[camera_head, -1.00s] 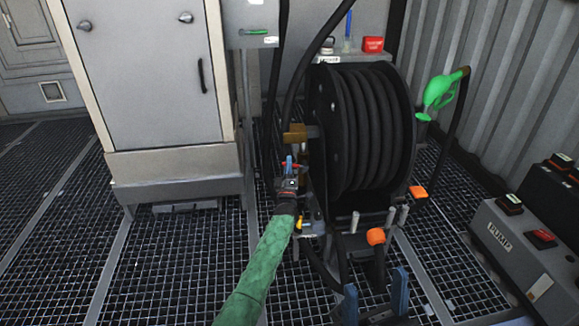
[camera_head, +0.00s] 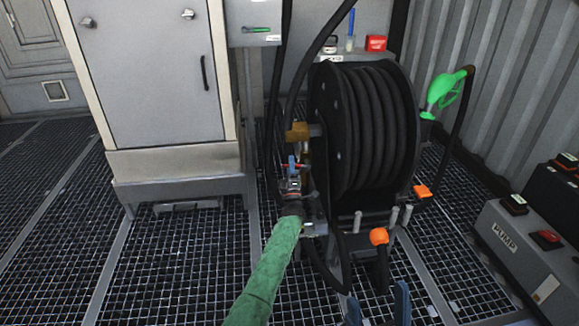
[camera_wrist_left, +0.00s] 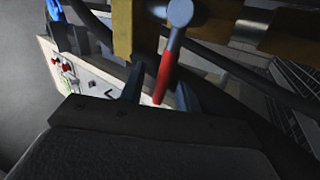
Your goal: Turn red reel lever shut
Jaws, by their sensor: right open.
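The red reel lever (camera_wrist_left: 164,76) hangs from a round grey pivot on the brass valve (camera_wrist_left: 122,28) in the left wrist view. My left gripper also shows in the head view (camera_head: 291,164). My right gripper (camera_head: 377,306) is open and empty at the bottom edge, its blue fingers spread.
A grey cabinet (camera_head: 150,75) stands left of the reel. A green nozzle (camera_head: 443,90) hangs right of it. An orange knob (camera_head: 379,236) is in front of the reel, near my right gripper. A pump box (camera_head: 515,245) is at the right. Grating at left is clear.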

